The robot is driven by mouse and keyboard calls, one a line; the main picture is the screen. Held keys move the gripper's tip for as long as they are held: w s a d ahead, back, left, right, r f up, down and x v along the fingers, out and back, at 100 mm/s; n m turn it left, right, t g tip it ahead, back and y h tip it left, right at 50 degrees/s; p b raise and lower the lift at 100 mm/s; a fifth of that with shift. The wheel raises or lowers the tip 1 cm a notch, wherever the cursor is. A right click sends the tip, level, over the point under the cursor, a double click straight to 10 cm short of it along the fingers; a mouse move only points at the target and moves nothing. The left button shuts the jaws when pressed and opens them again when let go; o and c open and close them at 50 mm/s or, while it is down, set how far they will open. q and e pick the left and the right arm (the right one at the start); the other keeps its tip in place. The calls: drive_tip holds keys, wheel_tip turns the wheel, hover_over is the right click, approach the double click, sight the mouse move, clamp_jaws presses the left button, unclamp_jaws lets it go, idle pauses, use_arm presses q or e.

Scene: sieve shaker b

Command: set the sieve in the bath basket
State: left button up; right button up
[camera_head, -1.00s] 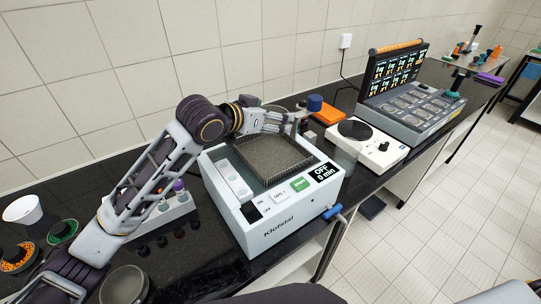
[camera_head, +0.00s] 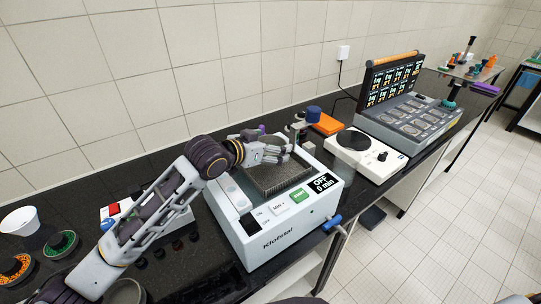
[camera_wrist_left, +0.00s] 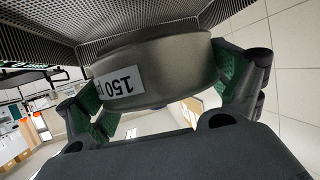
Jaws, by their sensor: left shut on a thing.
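The ultrasonic bath (camera_head: 285,238) is a white box labelled Klofstal. Its display reads OFF, 0 min. The dark mesh basket (camera_head: 283,183) sits in its top opening. My left gripper (camera_head: 277,155) is over the basket's back part. In the left wrist view my left gripper (camera_wrist_left: 165,85) is shut on the sieve (camera_wrist_left: 165,62), a round metal ring labelled 150, with green finger pads on both sides. The basket mesh (camera_wrist_left: 110,12) is close to the sieve; I cannot tell whether they touch.
A white device with a black round plate (camera_head: 353,139) stands right of the bath. A blue tap (camera_head: 331,223) juts from the bath.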

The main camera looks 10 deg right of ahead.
use_arm(q)
drive_tip(key=shift+f, duration=1.85)
drive_tip(key=shift+f, duration=0.1)
drive_tip(key=o, duration=0.8)
drive_tip(key=shift+c, duration=0.2)
drive_tip(key=shift+s, duration=0.1)
drive_tip(key=v, duration=1.2)
drive_tip(key=shift+b, duration=0.35)
